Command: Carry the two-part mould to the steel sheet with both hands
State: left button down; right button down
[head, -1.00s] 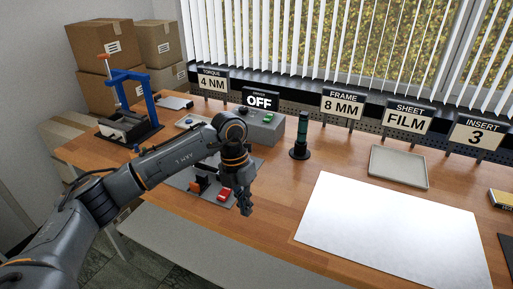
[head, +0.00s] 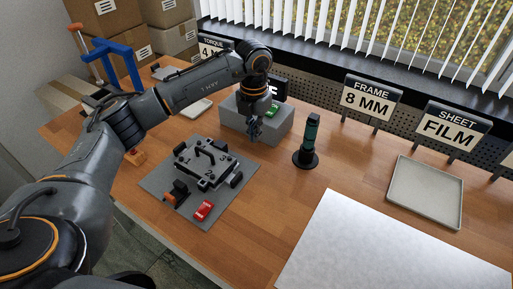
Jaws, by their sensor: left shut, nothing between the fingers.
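The two-part mould (head: 203,167) is a grey block with black handles and knobs. It sits on a dark grey base plate (head: 160,180) on the wooden bench, left of centre. My left gripper (head: 254,134) points down, shut and empty, in front of the grey control box (head: 278,125). It is beyond and to the right of the mould, apart from it. The steel sheet (head: 385,250) lies flat and bright at the lower right, partly cut off by the picture edge. My right gripper is out of view.
A dark signal column (head: 309,140) stands between control box and sheet. A shallow tray (head: 425,193) lies behind the sheet. A blue-framed press (head: 120,60) stands far left.

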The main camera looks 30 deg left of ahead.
aim_at(246, 174)
pick_arm(q)
jog(key=f, duration=0.3)
jog(key=f+p, duration=0.1)
jog(key=f, duration=0.2)
jog(key=f+p, duration=0.1)
jog(key=f, duration=0.1)
jog(key=shift+s+f, duration=0.35)
jog(key=shift+f, duration=0.05)
jog(key=shift+s+f+p, duration=0.25)
jog(key=shift+f+p, duration=0.05)
jog(key=shift+p, duration=0.25)
jog(key=shift+s+a+p, duration=0.15)
jog(key=shift+s+p, duration=0.5)
jog(key=shift+s, duration=1.15)
jog(key=shift+f, duration=0.1)
